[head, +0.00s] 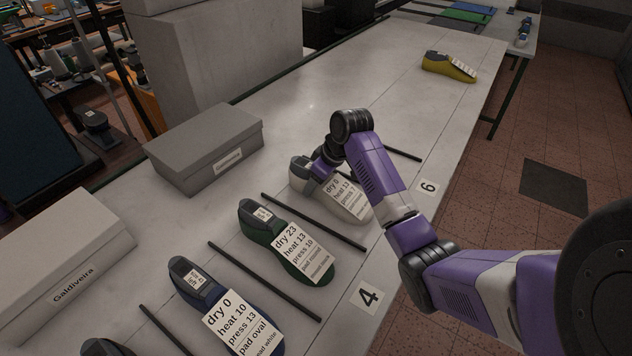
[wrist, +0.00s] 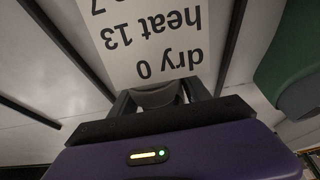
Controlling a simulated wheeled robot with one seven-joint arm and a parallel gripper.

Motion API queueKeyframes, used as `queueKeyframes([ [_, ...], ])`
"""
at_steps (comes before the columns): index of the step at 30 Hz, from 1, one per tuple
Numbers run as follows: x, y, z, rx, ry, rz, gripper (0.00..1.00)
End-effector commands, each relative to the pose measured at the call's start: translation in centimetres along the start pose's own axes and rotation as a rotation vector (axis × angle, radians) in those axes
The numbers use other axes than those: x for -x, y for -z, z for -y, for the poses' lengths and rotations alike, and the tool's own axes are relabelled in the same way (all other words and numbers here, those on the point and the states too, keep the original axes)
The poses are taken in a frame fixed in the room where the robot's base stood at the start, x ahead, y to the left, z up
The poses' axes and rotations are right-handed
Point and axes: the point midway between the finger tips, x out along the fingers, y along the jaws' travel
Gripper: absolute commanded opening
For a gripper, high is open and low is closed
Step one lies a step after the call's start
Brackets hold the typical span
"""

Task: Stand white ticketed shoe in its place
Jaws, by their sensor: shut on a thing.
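The white ticketed shoe (head: 345,207) is in the gap between two black rods, its large ticket reading dry 0, heat 13. My arm hides part of it in the head view. My gripper (head: 318,170) is at the shoe's heel end, shut on it. In the wrist view the gripper fingers (wrist: 158,96) close on a pale part of the shoe, with the upside-down ticket (wrist: 150,45) just beyond. I cannot tell whether the sole touches the table. A number 6 card (head: 428,187) lies at the table's front edge near this gap.
A green shoe (head: 275,230) and a blue shoe (head: 198,287) occupy neighbouring gaps to the left. A black rod (head: 318,224) separates white from green. Number card 4 (head: 369,296) lies near the green shoe. A grey box (head: 205,148) stands behind; a yellow shoe (head: 449,66) is far off.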

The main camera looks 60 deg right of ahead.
Motion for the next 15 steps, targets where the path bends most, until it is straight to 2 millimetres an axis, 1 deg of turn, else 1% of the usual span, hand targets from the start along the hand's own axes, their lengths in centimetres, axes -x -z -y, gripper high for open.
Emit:
queueKeyframes([
  [1,-0.07,-0.02,0.03,0.000,0.000,0.000,0.61],
  [3,-0.05,-0.02,0.03,0.000,0.000,0.000,0.75],
  [4,-0.05,-0.02,0.03,0.000,0.000,0.000,0.77],
  [12,-0.01,-0.01,0.02,0.000,0.000,0.000,0.77],
  [15,0.35,0.11,-0.02,0.000,0.000,0.000,0.77],
])
